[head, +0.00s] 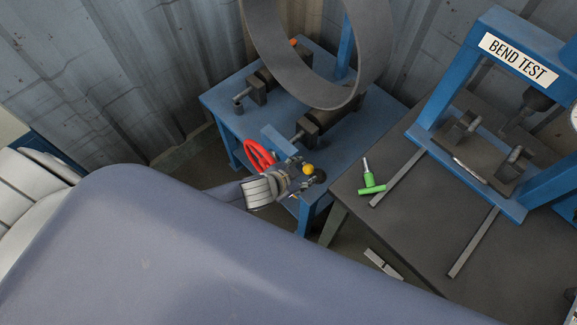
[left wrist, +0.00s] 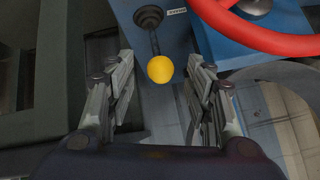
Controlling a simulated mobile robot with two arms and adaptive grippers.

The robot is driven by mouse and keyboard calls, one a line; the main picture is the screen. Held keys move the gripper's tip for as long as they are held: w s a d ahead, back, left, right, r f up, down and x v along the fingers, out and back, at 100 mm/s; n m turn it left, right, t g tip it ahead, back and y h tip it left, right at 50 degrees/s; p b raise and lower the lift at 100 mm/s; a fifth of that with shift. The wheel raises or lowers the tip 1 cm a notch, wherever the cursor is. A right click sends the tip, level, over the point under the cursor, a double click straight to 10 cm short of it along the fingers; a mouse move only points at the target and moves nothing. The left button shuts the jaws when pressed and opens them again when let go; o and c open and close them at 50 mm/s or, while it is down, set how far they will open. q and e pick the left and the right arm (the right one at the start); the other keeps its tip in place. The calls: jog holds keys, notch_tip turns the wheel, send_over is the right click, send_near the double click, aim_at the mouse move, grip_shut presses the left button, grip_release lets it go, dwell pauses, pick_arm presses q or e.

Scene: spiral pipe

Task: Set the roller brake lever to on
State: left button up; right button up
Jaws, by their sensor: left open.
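The roller brake lever shows in the left wrist view as a black rod (left wrist: 154,40) with a yellow ball knob (left wrist: 159,69), rising from a round black base (left wrist: 149,17) on a blue panel. In the head view the yellow knob (head: 308,169) is at the blue roller stand's front corner. My left gripper (head: 299,178) is open at the knob. In the left wrist view its two fingers (left wrist: 162,84) stand on either side of the knob, with a gap on both sides. My right gripper is not in view.
A red handwheel (head: 258,154) is close beside my left gripper. A large grey ring (head: 374,60) stands over the rollers on the blue stand (head: 225,101). A dark table (head: 415,240) at right bears a blue bend test frame (head: 480,55) and a green-handled tool (head: 371,189).

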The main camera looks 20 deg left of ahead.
pick_arm(q)
jog(key=v, duration=0.9)
dwell(0.4)
